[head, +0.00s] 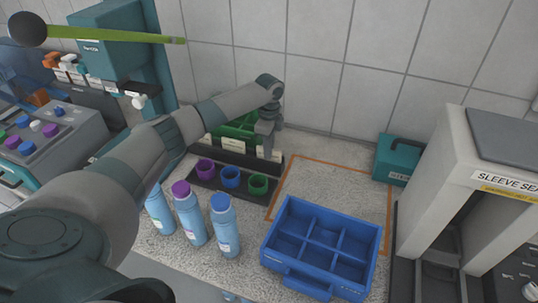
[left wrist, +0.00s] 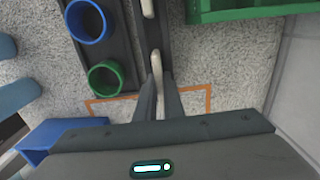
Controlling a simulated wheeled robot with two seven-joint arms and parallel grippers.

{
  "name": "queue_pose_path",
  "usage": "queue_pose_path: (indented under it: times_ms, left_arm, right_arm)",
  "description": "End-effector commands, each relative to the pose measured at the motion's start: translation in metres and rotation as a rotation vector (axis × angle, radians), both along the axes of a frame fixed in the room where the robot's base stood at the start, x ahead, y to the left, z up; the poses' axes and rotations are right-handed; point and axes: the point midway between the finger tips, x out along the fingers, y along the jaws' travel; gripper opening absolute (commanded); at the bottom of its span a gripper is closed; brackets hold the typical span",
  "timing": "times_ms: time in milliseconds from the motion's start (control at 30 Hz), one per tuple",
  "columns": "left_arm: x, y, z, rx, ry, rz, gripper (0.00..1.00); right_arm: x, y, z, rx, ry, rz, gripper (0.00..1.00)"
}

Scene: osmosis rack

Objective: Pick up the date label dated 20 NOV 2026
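A black label rack (head: 235,152) stands at the back of the counter and holds pale labels upright. My left gripper (head: 267,148) points down at the rack's right end, around a pale label. In the left wrist view, the two fingers (left wrist: 160,88) are close together on either side of this thin, pale label (left wrist: 157,62), which fills the gap between them. The label is seen nearly edge-on and its date cannot be read. Another pale label (left wrist: 147,8) stands farther along the rack. My right gripper is not in view.
Purple, blue and green cups (head: 231,177) sit in a dark tray before the rack. Blue bottles (head: 192,215) stand in front. A blue divided crate (head: 320,245) lies right of them, near an orange outline (head: 330,165). A teal box (head: 395,160) and sleeve sealer (head: 445,190) stand right.

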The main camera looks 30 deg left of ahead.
Motion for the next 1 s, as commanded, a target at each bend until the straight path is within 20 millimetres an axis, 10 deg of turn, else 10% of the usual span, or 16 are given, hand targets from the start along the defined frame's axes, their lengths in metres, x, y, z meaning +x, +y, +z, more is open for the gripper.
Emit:
queue_pose_path:
  times_ms: [700, 1000]
  left_arm:
    - [0.001, 0.0, 0.038, -0.002, -0.005, 0.0, 0.0]
    - [-0.023, -0.047, 0.068, -0.001, -0.002, -0.006, 0.0]
  right_arm:
    - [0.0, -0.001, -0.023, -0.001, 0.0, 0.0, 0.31]
    - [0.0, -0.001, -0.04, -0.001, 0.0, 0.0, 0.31]
